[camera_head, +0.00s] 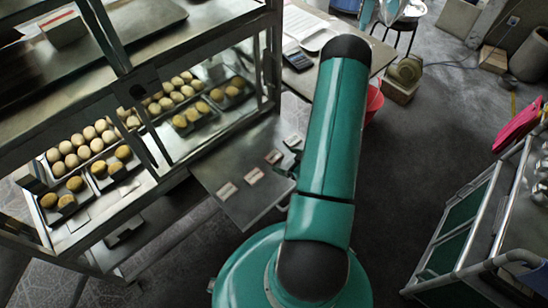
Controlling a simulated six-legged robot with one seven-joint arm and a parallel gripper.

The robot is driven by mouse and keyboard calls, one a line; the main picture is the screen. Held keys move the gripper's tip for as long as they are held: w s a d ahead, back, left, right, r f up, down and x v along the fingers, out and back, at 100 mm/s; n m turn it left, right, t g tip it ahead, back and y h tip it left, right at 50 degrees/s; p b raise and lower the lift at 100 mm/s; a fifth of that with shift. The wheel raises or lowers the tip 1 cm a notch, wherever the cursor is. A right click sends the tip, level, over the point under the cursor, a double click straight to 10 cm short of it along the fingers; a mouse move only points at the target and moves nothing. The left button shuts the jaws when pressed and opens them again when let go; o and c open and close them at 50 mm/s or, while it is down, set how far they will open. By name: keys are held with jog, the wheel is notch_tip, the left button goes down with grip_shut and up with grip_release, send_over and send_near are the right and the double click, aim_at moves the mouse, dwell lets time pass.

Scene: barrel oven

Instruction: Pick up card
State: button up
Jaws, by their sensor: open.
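Several small pale cards lie on the grey metal shelf (240,190) that juts out from the display rack. One card (227,190) is at the near left, one card (254,176) is just right of it, and another card (273,157) is farther back. A further card (292,140) lies near the far end, close to my arm. My gripper (288,165) shows only as a small dark part at the left side of my green arm, over the shelf's right edge. It is open; most of it is hidden behind the arm, and I see nothing in it.
The glass-fronted rack (150,75) holds trays of round buns (84,145) on the left. Behind my arm is a table with a calculator (297,59); a red bucket (373,103) stands beside it. A metal cart (480,215) is at right. The dark floor between is clear.

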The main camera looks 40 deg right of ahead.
aim_at(274, 156)
jog(key=x, duration=0.5)
jog(key=shift+w+f, duration=0.1)
jog(key=shift+w, duration=0.05)
jog(key=c, duration=1.1)
jog(key=shift+c, duration=0.3)
jog(key=shift+r, duration=0.5)
notch_tip(274, 156, up, 2)
jog(key=shift+r, duration=0.15)
jog(key=s+a+r, duration=0.3)
jog(key=s+r, duration=0.6)
jog(key=s, duration=0.4)
jog(key=shift+s+a+r, duration=0.25)
jog(key=shift+a+r, duration=0.15)
